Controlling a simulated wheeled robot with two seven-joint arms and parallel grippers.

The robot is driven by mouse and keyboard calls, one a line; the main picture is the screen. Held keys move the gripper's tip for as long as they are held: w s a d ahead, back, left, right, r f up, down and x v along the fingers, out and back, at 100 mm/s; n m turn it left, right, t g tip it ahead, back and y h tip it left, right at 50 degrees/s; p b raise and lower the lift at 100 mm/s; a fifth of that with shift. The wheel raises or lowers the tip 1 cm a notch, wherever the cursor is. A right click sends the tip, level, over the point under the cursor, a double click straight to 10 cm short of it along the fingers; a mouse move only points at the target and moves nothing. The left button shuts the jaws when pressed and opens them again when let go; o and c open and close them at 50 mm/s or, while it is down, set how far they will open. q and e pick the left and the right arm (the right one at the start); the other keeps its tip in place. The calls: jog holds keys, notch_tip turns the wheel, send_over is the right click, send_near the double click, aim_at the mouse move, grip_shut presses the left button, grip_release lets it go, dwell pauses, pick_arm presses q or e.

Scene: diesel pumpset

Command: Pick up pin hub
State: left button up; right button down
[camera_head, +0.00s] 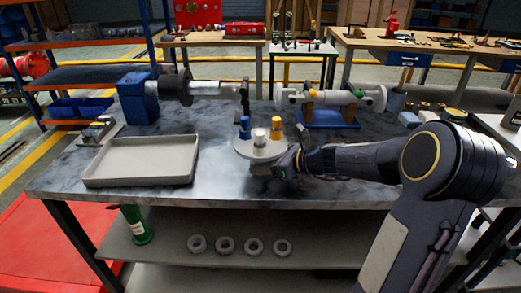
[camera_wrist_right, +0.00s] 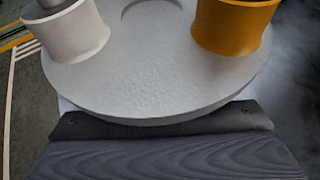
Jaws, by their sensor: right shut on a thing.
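The pin hub (camera_head: 262,152) is a pale grey disc with a blue, a white and a yellow post standing on it, near the front edge of the grey table. My right gripper (camera_head: 272,170) reaches in from the right and is shut on the hub's near side. In the right wrist view the hub's disc (camera_wrist_right: 155,85) fills the upper part, with the white post at left and the yellow post at right. The dark gripper (camera_wrist_right: 160,128) lies against the disc's near edge; the fingertips are hidden beneath it. My left gripper is not in view.
An empty grey tray (camera_head: 140,183) lies on the table (camera_head: 215,185) left of the hub. A blue-based shaft assembly (camera_head: 137,97) and a white pipe assembly on a blue stand (camera_head: 330,118) stand behind. Several rings (camera_head: 225,245) lie on the lower shelf.

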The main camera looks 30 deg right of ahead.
jog(key=shift+w+r, duration=0.1)
jog(key=shift+r, duration=0.1)
